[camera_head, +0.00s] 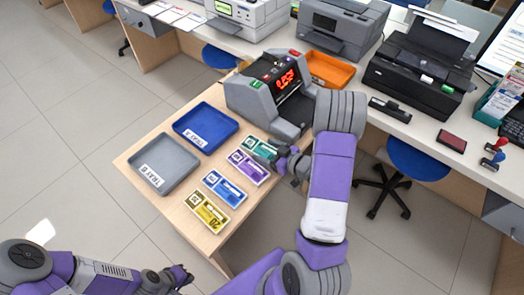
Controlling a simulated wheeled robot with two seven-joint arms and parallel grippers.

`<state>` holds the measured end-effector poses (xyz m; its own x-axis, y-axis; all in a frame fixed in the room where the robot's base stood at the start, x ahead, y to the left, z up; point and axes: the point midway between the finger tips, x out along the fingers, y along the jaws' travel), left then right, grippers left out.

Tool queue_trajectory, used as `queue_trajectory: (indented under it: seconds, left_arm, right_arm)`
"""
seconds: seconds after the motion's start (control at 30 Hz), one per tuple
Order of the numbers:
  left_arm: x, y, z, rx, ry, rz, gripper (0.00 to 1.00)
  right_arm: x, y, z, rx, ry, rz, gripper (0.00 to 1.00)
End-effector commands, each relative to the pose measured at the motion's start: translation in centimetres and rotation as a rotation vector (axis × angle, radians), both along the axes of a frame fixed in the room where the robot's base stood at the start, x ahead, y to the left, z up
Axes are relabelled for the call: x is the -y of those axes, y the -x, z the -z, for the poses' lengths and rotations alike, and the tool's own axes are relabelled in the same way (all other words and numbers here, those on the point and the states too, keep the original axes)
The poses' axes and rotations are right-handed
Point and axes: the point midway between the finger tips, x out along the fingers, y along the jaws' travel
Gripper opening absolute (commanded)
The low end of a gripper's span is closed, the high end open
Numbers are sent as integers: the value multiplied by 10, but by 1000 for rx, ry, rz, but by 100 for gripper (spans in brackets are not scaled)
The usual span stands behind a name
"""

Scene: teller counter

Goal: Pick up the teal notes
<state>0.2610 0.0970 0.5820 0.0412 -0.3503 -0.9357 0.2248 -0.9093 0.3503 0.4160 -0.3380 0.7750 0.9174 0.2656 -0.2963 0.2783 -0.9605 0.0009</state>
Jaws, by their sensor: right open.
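The teal notes (251,143) lie on the wooden table (143,203), in front of the grey counting machine (255,100). My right gripper (275,154) is open at the right end of the teal notes and hides part of that end. I cannot tell whether its fingers are around the notes or only above them. My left gripper (182,277) is low in the picture, away from the table, and looks empty. Its fingers are too small to read.
Purple notes (240,159), blue notes (213,183) and yellow notes (214,221) lie in a row near the teal notes. A blue tray (232,123) and a grey tray (132,164) stand to the left. An orange tray (338,74) and printers (352,20) are behind.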

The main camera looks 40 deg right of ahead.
Motion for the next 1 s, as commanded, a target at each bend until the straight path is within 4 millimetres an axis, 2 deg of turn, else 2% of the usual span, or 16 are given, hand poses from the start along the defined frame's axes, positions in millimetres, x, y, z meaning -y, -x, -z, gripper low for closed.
queue_trajectory:
  seconds: [0.07, 0.37, 0.57, 0.67, 1.0]
  left_arm:
    - [0, 0, 0, 0, 0, 0, 0]
    - [0, 0, 0, 0, 0, 0, 0]
    - [0, 0, -1, 0, 0, 0, 0]
    - [0, 0, -5, 0, 0, 0, 0]
    - [0, 0, -35, 0, 0, 0, 0]
  right_arm:
    - [0, 0, 0, 0, 0, 0, 79]
    - [0, 0, -1, 1, 1, 0, 36]
    - [0, 0, -1, 1, 1, 0, 36]
    - [0, 0, -10, 4, 1, -1, 36]
    - [1, 0, -77, 5, 1, 0, 36]
